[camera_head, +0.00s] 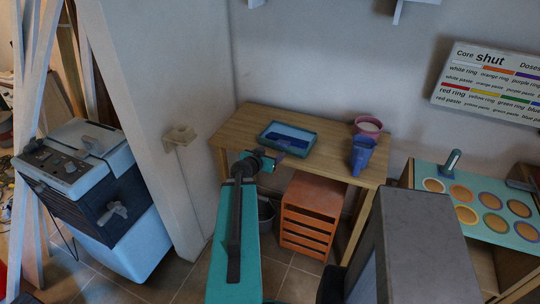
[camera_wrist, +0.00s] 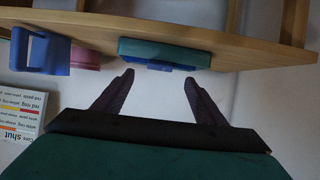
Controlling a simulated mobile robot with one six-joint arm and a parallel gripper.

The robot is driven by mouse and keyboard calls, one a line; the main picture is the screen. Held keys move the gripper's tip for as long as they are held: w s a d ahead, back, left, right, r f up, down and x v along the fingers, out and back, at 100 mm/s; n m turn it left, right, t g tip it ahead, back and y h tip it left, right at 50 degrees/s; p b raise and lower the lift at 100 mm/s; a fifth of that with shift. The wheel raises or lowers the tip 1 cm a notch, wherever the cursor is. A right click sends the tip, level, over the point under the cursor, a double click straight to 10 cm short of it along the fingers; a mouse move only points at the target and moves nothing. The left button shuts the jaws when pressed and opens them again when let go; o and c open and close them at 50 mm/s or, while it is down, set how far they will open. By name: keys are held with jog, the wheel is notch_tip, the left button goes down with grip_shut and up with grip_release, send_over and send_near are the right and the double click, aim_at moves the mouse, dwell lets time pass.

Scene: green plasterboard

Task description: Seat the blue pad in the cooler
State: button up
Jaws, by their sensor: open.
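A blue piece (camera_head: 287,143), which looks like the pad, lies in a teal tray (camera_head: 265,134) on the wooden table. In the wrist view a blue edge (camera_wrist: 160,66) shows at the teal tray (camera_wrist: 165,46). My gripper (camera_head: 276,157) is at the table's near left edge, close to the tray; its fingers (camera_wrist: 160,82) are spread with nothing between them. A machine with a pale blue lid, dark front and light blue base (camera_head: 85,185) stands at the left; it may be the cooler, but I cannot tell for sure.
A pink pot (camera_head: 368,127) and a blue holder (camera_head: 361,155) stand at the table's right. An orange drawer unit (camera_head: 310,215) is under the table. A white pillar (camera_head: 165,110) rises between table and machine. A board with coloured discs (camera_head: 475,195) is at the right.

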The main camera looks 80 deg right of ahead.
dwell(0.4)
jog(key=w+a+f+n+t+y, duration=0.2)
jog(key=w+a+f+n+y, duration=0.2)
jog(key=w+a+f, duration=1.05)
jog(key=w+a+f+n+y, duration=0.2)
jog(key=w+a+f, duration=0.3)
jog(key=a, duration=0.3)
jog(key=w+a+f+n+y, duration=0.1)
jog(key=w+a+f+n, duration=0.25)
jog(key=a, duration=0.55)
jog(key=a+f+n+g+y, duration=0.1)
jog(key=a+f+n, duration=0.15)
jog(key=a, duration=0.45)
jog(key=a+f+n+y, duration=0.15)
jog(key=a+f, duration=0.25)
jog(key=a, duration=0.4)
jog(key=a+f+n+g+y, duration=0.1)
jog(key=a+f+y, duration=0.15)
jog(key=a, duration=0.45)
jog(key=s+a+f+n+g, duration=0.1)
jog(key=s+a+f+n, duration=0.1)
jog(key=a, duration=0.7)
jog(key=s+a+f+n+g+y, duration=0.1)
jog(key=s+a+n, duration=0.3)
jog(key=a, duration=0.5)
jog(key=s, duration=0.2)
jog(key=shift+s+a+f+g, duration=0.2)
jog(key=shift+s+f+g, duration=0.1)
jog(key=shift+s+f, duration=0.1)
